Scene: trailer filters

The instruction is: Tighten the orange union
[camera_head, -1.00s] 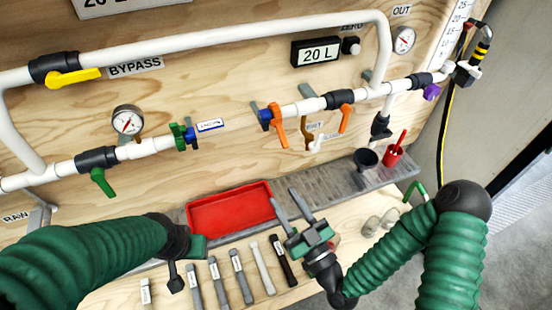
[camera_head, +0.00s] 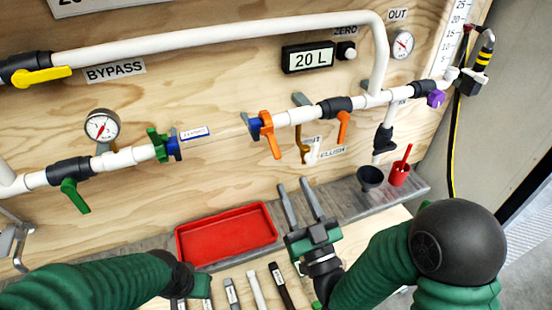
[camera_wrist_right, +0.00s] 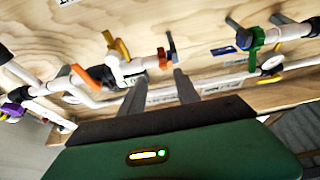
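The orange union (camera_head: 267,134) sits on the white pipe run on the wooden panel, with a blue piece at its left side. It also shows in the right wrist view (camera_wrist_right: 162,56). An empty gap lies between it and the green union (camera_head: 158,145). My right gripper (camera_head: 298,190) is open and empty, below the orange union and clear of it, fingers pointing up toward the panel. Its two fingers also show apart in the right wrist view (camera_wrist_right: 160,82). My left gripper (camera_head: 188,292) is low at the left, partly cut off; its fingers are unclear.
A red tray (camera_head: 226,235) lies on the grey shelf, with several tools in front of it. An orange valve handle (camera_head: 343,127) hangs right of the union. A black funnel (camera_head: 370,178) and red cup (camera_head: 399,173) stand at the right. Panel space around the gap is free.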

